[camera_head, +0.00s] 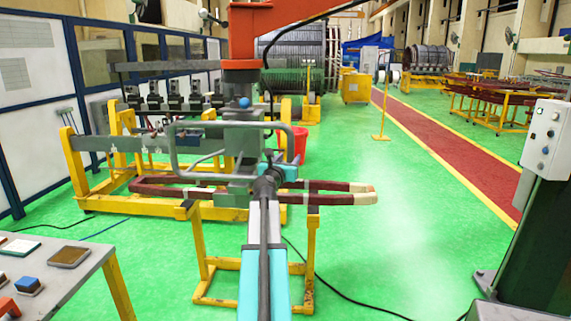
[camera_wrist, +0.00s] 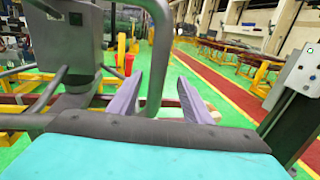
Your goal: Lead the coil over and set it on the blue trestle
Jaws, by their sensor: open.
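The coil (camera_head: 328,187) is a long, flat, dark red loop with pale ends, lying level across the middle of the head view. A grey lifting head (camera_head: 242,138) hangs from a red hoist arm (camera_head: 268,18) above the coil's middle. A bent grey handle (camera_head: 180,143) sticks out from this head; in the wrist view the handle bar (camera_wrist: 162,45) passes between my fingers. My gripper (camera_head: 271,168) is open around or just beside the bar; its two purple fingers (camera_wrist: 160,78) stand apart. I see no blue trestle in either view.
A yellow stand (camera_head: 202,268) is under the coil; I cannot tell whether they touch. A yellow winding frame (camera_head: 78,172) is behind left. A table (camera_head: 100,252) with small parts is front left, a control box (camera_head: 546,138) right. Green floor (camera_head: 410,215) is free right of the coil.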

